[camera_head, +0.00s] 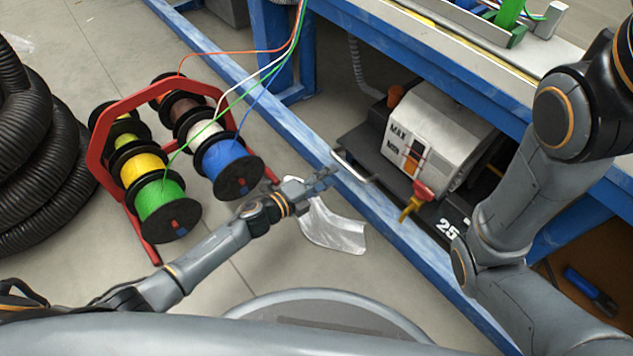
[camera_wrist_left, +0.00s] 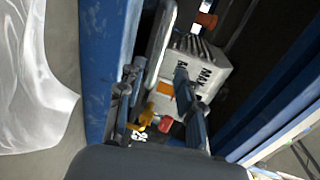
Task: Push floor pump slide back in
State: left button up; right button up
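The floor pump (camera_head: 425,135) is a light grey box with MAX and MIN marks, an orange cap and a red-and-yellow valve. It stands on a black slide (camera_head: 355,143) under the blue-framed bench. The slide's metal handle (camera_head: 349,166) sticks out by the lower blue beam. My left gripper (camera_head: 328,180) is just left of the handle, over the beam. In the left wrist view its two fingers (camera_wrist_left: 158,95) are apart, with the handle (camera_wrist_left: 160,45) and the pump (camera_wrist_left: 203,68) ahead. Whether it touches the handle I cannot tell. My right arm shows, but its gripper is out of view.
A red rack (camera_head: 100,150) with several wire spools stands at left, its wires running up to the bench. A black corrugated hose (camera_head: 40,160) lies far left. A crumpled clear sheet (camera_head: 335,228) lies on the floor below my left gripper. The blue beam (camera_head: 400,230) runs along the bench's foot.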

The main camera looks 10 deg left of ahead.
pick_arm(q)
jog(key=v, duration=0.3)
jog(key=shift+s+a+r, duration=0.15)
jog(key=shift+s, duration=0.1)
